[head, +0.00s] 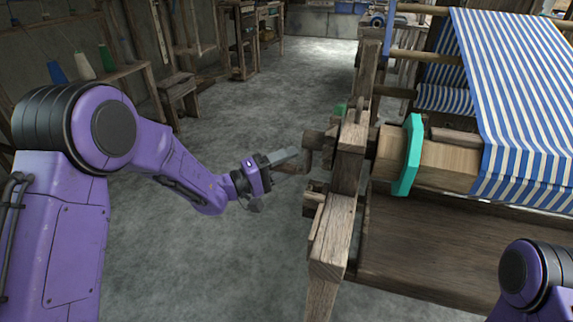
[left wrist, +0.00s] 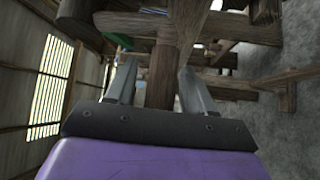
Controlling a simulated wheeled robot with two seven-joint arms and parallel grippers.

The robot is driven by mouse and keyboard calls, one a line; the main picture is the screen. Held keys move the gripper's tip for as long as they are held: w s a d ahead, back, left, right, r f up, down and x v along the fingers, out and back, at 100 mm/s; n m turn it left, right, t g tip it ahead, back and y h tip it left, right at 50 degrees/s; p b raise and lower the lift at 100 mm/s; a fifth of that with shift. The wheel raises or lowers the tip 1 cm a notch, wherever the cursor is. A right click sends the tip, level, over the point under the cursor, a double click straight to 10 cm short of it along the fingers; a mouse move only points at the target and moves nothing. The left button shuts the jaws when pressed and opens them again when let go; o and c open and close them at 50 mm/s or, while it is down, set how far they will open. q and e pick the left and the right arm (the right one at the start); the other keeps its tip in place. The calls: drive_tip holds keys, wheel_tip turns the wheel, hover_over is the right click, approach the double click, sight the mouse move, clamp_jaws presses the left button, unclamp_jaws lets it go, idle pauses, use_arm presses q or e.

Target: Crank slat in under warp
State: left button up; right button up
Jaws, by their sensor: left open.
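The wooden crank (head: 313,145) sticks out from the left side of the loom frame, and its handle points left toward my left gripper (head: 286,160). In the left wrist view, the crank handle (left wrist: 160,78) stands between the two spread fingers of the left gripper (left wrist: 158,88), with room showing beside it. The striped blue and white warp (head: 520,90) hangs down over the wooden beam (head: 447,166). A brownish wooden strip, perhaps the slat (head: 455,136), lies along the top of the beam, its right end reaching the cloth's edge. My right gripper is out of view.
A turquoise disc (head: 408,155) sits around the beam near its left end. The loom's wooden post (head: 346,185) stands right beside the crank. Open concrete floor (head: 240,90) lies behind the left arm. A shelf with cones (head: 83,66) is at the far left.

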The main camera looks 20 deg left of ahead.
use_arm(q)
clamp_jaws()
drive_tip(key=shift+w+b, duration=0.2)
drive_tip(key=shift+b, duration=0.2)
